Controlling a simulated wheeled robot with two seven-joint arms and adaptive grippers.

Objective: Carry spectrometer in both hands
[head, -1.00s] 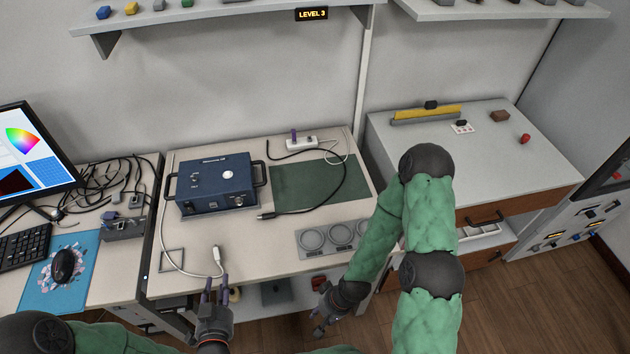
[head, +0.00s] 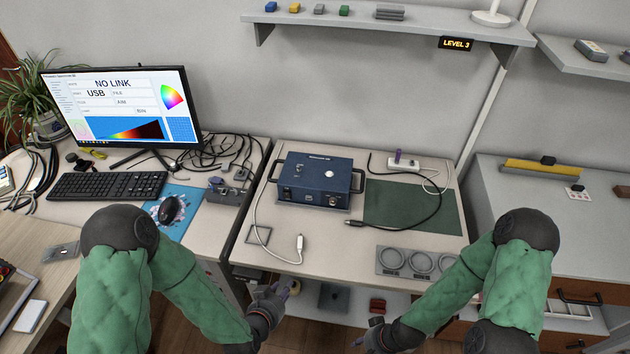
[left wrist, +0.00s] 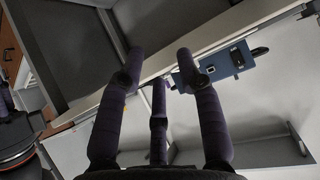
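The spectrometer is a dark blue box (head: 315,182) with a black handle at each side. It stands on the white table near the wall. It also shows in the left wrist view (left wrist: 228,62), beyond the fingers. My left gripper (head: 278,292) is in front of the table's front edge, apart from the box. In the left wrist view its purple fingers (left wrist: 158,75) are spread with nothing between them. My right gripper (head: 368,338) is low, in front of the table at the right. Its fingers are small and partly cut by the frame's lower edge.
A green mat (head: 412,206) with a black cable lies right of the spectrometer. A white cable with a plug (head: 299,248) lies in front of it. A grey tray with round wells (head: 405,262) is at the front right. A monitor (head: 125,108) and keyboard (head: 108,186) stand left.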

